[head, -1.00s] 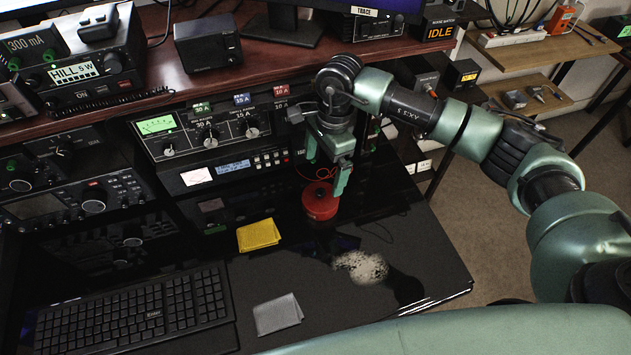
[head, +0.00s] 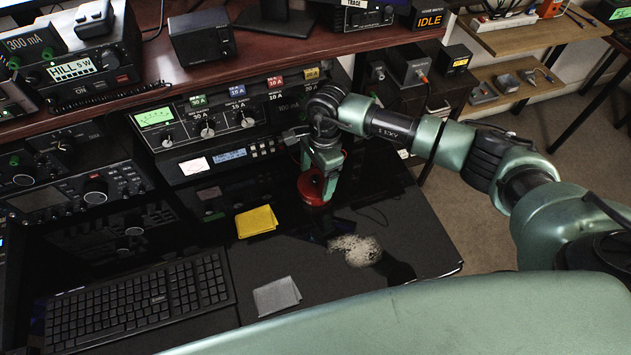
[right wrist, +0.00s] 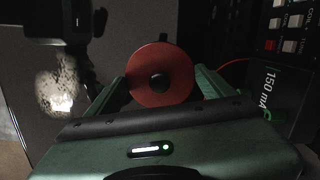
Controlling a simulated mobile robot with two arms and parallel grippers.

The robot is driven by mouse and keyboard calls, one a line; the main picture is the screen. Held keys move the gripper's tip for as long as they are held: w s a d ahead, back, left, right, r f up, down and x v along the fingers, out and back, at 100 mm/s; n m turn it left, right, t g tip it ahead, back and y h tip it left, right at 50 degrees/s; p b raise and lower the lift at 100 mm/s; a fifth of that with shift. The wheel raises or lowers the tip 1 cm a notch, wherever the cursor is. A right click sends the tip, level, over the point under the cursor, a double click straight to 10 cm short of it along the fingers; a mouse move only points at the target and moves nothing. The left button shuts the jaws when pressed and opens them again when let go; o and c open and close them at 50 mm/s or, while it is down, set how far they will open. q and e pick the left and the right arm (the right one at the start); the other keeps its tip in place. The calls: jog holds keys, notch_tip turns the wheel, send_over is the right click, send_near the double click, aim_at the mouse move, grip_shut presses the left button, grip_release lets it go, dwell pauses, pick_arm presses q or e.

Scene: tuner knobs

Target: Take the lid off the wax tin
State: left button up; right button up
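The wax tin, a round red tin (head: 310,190), stands on the glossy black desk in the head view, below the radio rack. In the right wrist view its red top (right wrist: 151,88) shows with a dark round spot at the middle. My right gripper (head: 319,185) is down at the tin, its fingers spread on opposite sides of it. It also shows in the right wrist view (right wrist: 163,85); I cannot tell whether the fingers touch the rim. The near finger hides part of the tin in the head view. My left gripper is not in view.
A yellow cloth (head: 256,221) and a grey cloth (head: 277,296) lie left of and nearer than the tin. A pale speckled patch (head: 355,250) is on the desk nearby. A keyboard (head: 135,303) lies at the left. Radio units (head: 215,118) stand close behind the tin.

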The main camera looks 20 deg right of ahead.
jog(key=shift+c, duration=1.4)
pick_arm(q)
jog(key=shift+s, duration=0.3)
